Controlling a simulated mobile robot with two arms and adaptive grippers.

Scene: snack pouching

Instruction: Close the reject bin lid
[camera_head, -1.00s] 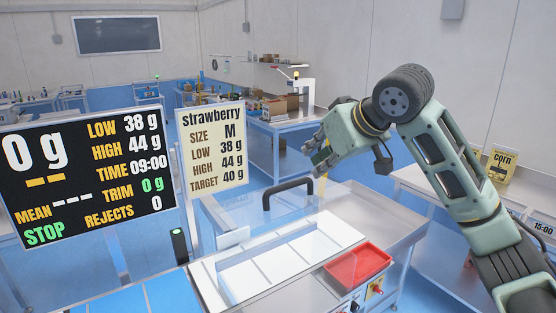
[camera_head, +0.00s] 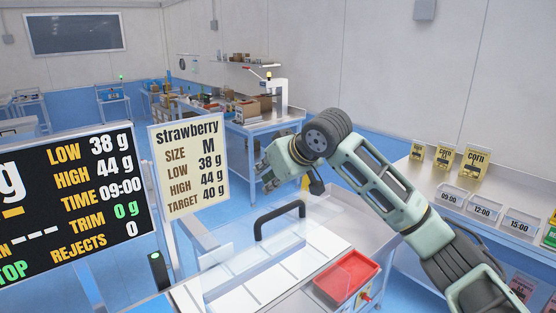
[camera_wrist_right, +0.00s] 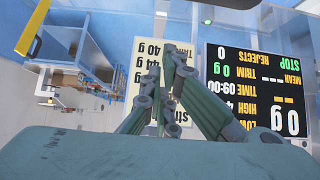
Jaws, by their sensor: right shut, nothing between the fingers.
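A black handle (camera_head: 280,222) stands up at the far side of a clear panel over the white weighing trays. I cannot tell whether this panel is the reject bin lid. An open red tray (camera_head: 347,277) sits to the right of the white trays; no lid shows over it. My right gripper (camera_head: 267,179) is in the air above and slightly left of the black handle, apart from it in the picture. In the right wrist view its fingers (camera_wrist_right: 163,78) are together and empty. My left gripper is out of view.
A display screen (camera_head: 75,205) and a strawberry sign (camera_head: 190,165) stand at the left. A steel counter (camera_head: 400,168) with corn signs (camera_head: 475,162) and time cards is at the right. A table with boxes (camera_head: 247,110) stands behind.

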